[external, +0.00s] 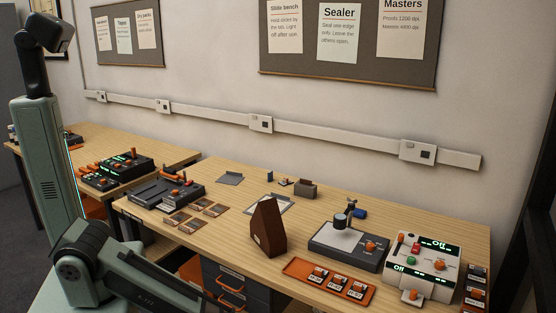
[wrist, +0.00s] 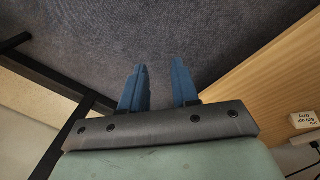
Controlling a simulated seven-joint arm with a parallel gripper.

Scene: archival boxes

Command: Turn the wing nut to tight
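I cannot make out a wing nut for certain in either view. In the external view my arm is at lower left and the fingers are not visible.
A brown wedge-shaped block (external: 267,229) stands left of the stand. An orange tray (external: 330,284) with several small items lies in front. A white control box (external: 422,265) with knobs is at right. In the wrist view a wooden edge (wrist: 275,85) and small white box (wrist: 302,120) are at right.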

